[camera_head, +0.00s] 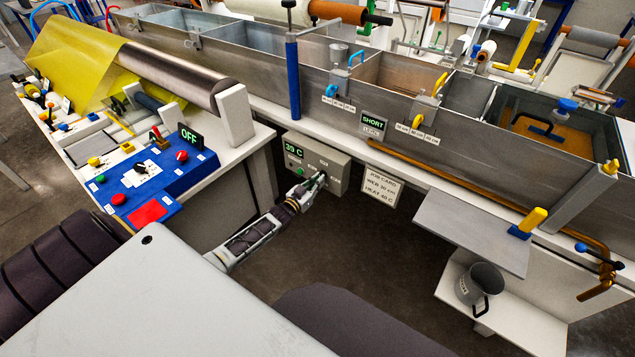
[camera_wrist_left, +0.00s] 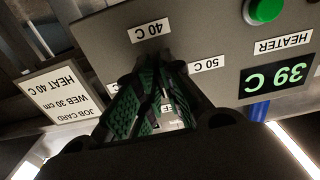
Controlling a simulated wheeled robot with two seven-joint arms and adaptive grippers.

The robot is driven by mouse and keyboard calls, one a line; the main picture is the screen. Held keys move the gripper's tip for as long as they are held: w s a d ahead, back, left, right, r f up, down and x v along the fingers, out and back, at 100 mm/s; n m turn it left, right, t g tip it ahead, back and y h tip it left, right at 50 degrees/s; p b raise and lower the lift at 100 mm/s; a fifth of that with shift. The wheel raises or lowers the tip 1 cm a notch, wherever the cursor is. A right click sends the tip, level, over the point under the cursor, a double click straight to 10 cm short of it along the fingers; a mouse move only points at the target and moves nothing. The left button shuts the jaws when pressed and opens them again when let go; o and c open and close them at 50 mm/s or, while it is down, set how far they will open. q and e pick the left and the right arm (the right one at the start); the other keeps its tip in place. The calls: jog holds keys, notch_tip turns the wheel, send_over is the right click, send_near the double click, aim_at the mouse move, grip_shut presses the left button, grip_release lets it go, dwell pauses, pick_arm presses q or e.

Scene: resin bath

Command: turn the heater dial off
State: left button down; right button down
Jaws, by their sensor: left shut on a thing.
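The grey heater box (camera_head: 330,167) is fixed below the front of the bath. Its green display (camera_head: 294,149) reads 39 C in the left wrist view (camera_wrist_left: 276,78), which shows the panel upside down. A green button (camera_wrist_left: 264,10) is beside it. Labels 40 C (camera_wrist_left: 150,31) and 50 C (camera_wrist_left: 207,65) stand around the dial's place. Another label, partly covered, shows between the fingers. My left gripper (camera_head: 318,180) reaches the panel's right part and is shut on the heater dial. The fingers (camera_wrist_left: 160,82) hide the dial and its pointer. My right gripper is not in view.
A job card (camera_head: 381,187) reading HEAT 40 C hangs right of the box. A grey shelf (camera_head: 470,230) with a yellow-handled tool and a dark mug (camera_head: 482,284) below stand at right. The blue control panel (camera_head: 150,178) with an OFF display is at left.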

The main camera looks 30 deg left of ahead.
pick_arm(q)
jog(key=shift+f, duration=0.1)
jog(key=c, duration=1.6)
grip_release()
jog(key=shift+o, duration=0.2)
jog(key=s+a, duration=0.1)
jog(key=s, duration=1.1)
